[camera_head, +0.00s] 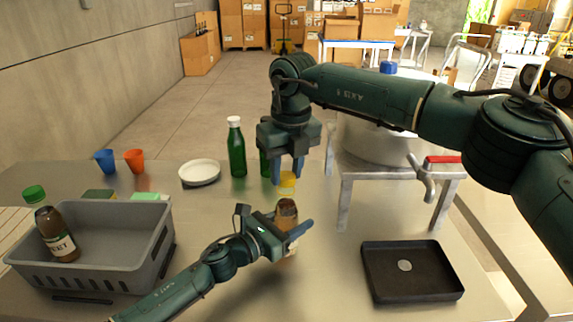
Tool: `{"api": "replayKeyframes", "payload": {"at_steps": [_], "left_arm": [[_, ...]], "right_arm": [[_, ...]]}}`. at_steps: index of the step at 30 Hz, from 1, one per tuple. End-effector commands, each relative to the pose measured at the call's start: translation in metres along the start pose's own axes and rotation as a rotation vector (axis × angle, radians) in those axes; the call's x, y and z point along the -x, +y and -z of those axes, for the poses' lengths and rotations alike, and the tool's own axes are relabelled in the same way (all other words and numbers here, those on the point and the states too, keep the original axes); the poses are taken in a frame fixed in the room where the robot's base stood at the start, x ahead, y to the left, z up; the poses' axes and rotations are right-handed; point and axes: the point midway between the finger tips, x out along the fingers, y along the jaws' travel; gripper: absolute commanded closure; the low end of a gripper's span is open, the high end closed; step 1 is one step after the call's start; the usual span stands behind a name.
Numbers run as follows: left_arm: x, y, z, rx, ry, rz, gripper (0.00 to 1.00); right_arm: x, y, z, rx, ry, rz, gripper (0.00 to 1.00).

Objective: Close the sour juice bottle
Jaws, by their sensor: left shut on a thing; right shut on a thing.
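A brown bottle (287,213) stands upright on the metal table; its label is hidden. My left gripper (291,236) is shut around its body from the left. My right gripper (287,168) is above it, pointing down and shut on a yellow cap (287,186). The cap is just above the bottle's top; I cannot tell whether they touch.
Green bottles (237,152) stand behind, one partly hidden by my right gripper. A white plate (200,172), a blue cup (105,160) and an orange cup (134,160) are left. A black tray (385,290) and a large pot with a red-handled tap (443,159) are right.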

Motion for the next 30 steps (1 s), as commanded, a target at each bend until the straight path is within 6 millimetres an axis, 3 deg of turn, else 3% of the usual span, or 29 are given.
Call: {"api": "replayKeyframes", "payload": {"at_steps": [30], "left_arm": [[0.000,0.000,0.001,0.000,0.001,0.000,0.89]], "right_arm": [[-0.012,-0.001,0.001,0.000,-0.001,0.001,0.87]]}}
